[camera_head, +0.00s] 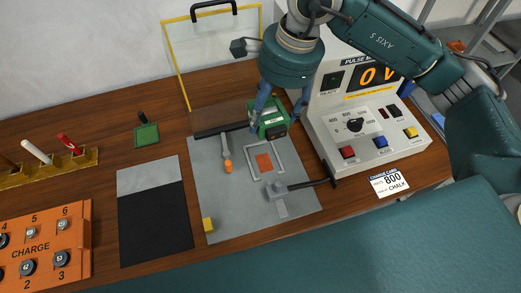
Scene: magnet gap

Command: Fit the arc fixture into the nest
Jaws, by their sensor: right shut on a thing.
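The green block-like arc fixture (272,121) has a pale label and a dark front part. My right gripper (279,114) is shut on it from above, one finger on each side. It is at the far edge of a light grey plate. My left gripper is not in view.
A clamp with an orange tip (227,158) stands left of the nest, and a grey clamp (277,190) in front. The pulse console (362,130) is close on the right. A clear yellow-edged shield (179,70) stands behind. A black-and-grey mat (153,220) lies left.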

